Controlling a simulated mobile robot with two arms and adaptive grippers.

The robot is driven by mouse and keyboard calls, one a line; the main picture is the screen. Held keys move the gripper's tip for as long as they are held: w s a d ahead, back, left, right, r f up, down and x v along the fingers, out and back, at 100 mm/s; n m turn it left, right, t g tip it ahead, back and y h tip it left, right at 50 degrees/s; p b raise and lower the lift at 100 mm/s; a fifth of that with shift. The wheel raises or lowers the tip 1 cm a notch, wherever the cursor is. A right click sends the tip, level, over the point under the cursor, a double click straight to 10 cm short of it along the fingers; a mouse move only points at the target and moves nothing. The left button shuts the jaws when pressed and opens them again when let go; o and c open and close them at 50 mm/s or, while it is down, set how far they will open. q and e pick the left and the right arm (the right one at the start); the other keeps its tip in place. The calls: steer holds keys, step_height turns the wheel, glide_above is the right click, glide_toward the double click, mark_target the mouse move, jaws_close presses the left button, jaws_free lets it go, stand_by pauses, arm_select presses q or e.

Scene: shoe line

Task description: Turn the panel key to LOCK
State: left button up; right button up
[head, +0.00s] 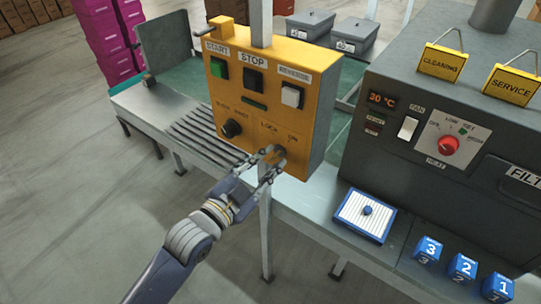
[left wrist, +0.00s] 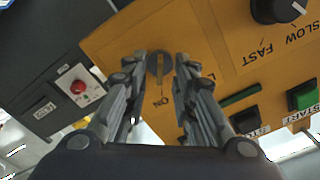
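The yellow control panel (head: 250,98) stands over the belt, with the key (head: 279,154) low on its face under the words LOCK and ON. In the left wrist view the key (left wrist: 159,67) is a dark disc with a raised bar, and the bar lines up with the word ON. My left gripper (head: 267,168) is at the key. In the wrist view its fingertips (left wrist: 160,62) are apart, one on each side of the key. A narrow gap shows at the right finger; whether the left finger touches cannot be told. My right gripper is not in view.
The panel also carries a black speed knob (head: 232,128) and START, STOP and white buttons. A grey oven (head: 440,130) with a red heat knob stands at the right. A blue-edged tray (head: 384,231) and numbered blue blocks (head: 463,266) lie on the ledge below.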

arm_select(q)
steer(key=shift+w+d, duration=0.35)
steer(key=shift+w, duration=0.15)
steer(key=shift+w+d, duration=0.1)
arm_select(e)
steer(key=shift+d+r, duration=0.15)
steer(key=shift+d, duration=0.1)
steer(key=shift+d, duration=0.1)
arm_select(q)
jaws_close()
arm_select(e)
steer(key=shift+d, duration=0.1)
